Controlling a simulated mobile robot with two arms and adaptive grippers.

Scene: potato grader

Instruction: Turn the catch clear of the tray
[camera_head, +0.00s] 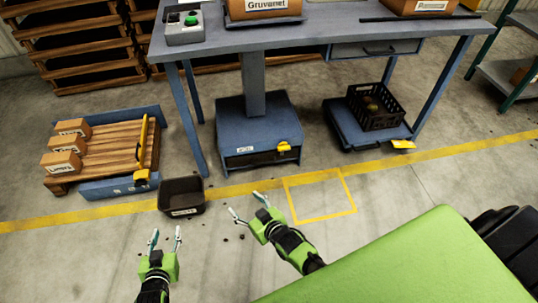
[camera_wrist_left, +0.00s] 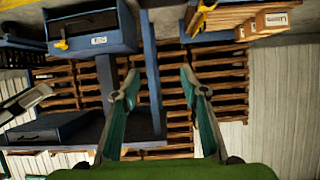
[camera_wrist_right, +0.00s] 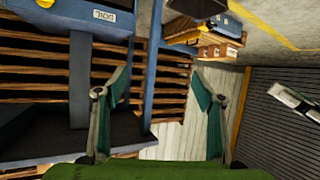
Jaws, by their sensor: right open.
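A yellow catch (camera_head: 283,147) sits at the upper right of the front of the blue machine base (camera_head: 258,118) under the table. A dark slot (camera_head: 262,159) runs below it; I cannot tell a tray clearly inside it. The catch also shows in the left wrist view (camera_wrist_left: 62,44), upside down, and at the top edge of the right wrist view (camera_wrist_right: 45,3). My left gripper (camera_head: 166,238) is open and empty, low at the left front, well away from the catch. My right gripper (camera_head: 247,207) is open and empty, in front of the base and apart from it.
A dark bin (camera_head: 181,196) stands left of the base, with dark bits on the floor nearby. A pallet (camera_head: 108,146) with boxes and a yellow bar is at the left. A blue trolley (camera_head: 345,130) holds a black crate (camera_head: 377,122). The yellow floor square (camera_head: 318,196) is empty.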

